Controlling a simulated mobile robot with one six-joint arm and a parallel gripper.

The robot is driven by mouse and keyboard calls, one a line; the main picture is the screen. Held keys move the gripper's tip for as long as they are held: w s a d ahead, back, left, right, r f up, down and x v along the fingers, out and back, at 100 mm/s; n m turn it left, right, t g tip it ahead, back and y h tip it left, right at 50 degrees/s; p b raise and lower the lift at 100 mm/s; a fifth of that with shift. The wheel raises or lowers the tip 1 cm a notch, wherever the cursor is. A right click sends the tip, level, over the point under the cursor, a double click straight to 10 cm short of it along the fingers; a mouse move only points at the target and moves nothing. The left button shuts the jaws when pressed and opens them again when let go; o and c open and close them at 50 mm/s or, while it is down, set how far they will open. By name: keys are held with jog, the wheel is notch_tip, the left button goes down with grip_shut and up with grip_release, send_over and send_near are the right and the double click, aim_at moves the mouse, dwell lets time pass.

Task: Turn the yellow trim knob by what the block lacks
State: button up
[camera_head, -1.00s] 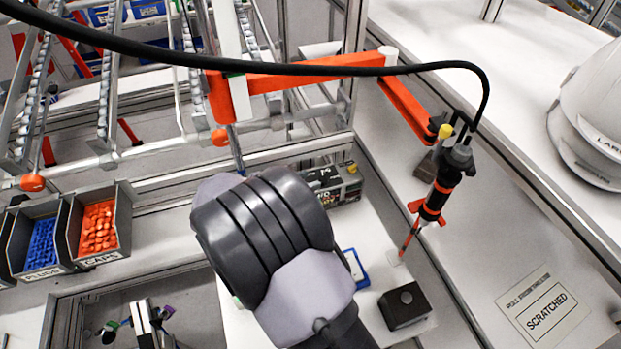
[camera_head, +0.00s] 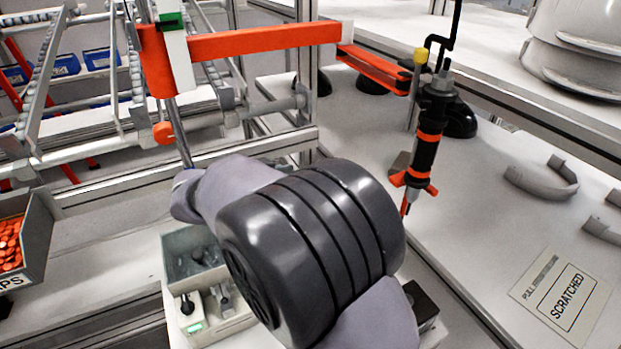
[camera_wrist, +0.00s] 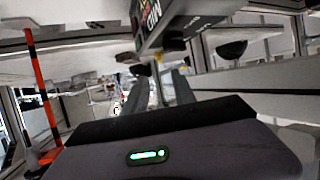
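A yellow cap (camera_head: 420,55) tops a thin post beside the hanging black and orange driver (camera_head: 431,135); I cannot tell if it is the trim knob. A black block (camera_head: 424,303) shows partly behind my arm at lower right. In the wrist view a dark box with white lettering (camera_wrist: 185,20) is at the top, partly cut off; no yellow knob is clear on it. My gripper (camera_wrist: 158,90) points toward the space below this box. Its two grey fingers look apart with nothing clear between them. In the head view my arm hides the gripper.
An orange jib arm (camera_head: 265,42) carries the driver. A grey bin and small fixture (camera_head: 197,257) stand left of my arm. An orange-parts bin (camera_head: 40,235) is at the left edge. A "SCRATCHED" label (camera_head: 568,297) lies on the right bench. A black and red striped pole (camera_wrist: 42,85) stands left.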

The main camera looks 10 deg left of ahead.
jog(key=b+x, duration=0.3)
jog(key=x, duration=0.6)
jog(key=shift+s, duration=0.1)
jog(key=shift+w+d+f, duration=0.1)
jog(key=shift+w+d, duration=0.1)
jog(key=shift+w, duration=0.25)
grip_shut()
